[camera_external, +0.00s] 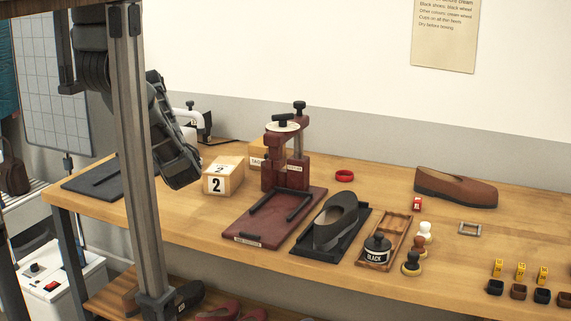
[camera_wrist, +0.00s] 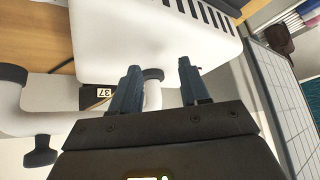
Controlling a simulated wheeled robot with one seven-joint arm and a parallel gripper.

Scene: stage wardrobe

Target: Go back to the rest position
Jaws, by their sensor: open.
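My gripper (camera_wrist: 160,82) shows in the wrist view with its two dark fingers spread apart and nothing held between them. Behind the fingers is a white machine (camera_wrist: 165,35) with a slotted vent, and a white pipe (camera_wrist: 60,115) with black fittings. Whether the fingers touch them I cannot tell. In the external view my dark arm hangs behind the grey upright post at the left, over the left end of the bench, and the gripper itself is hidden.
The wooden bench (camera_external: 380,190) carries a dark red press (camera_external: 270,165), a grey shoe (camera_external: 336,220) on a black stand, a black jar (camera_external: 377,247), a brown shoe (camera_external: 455,188) and a box marked 2 (camera_external: 222,177). A grid panel (camera_wrist: 285,95) stands right in the wrist view.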

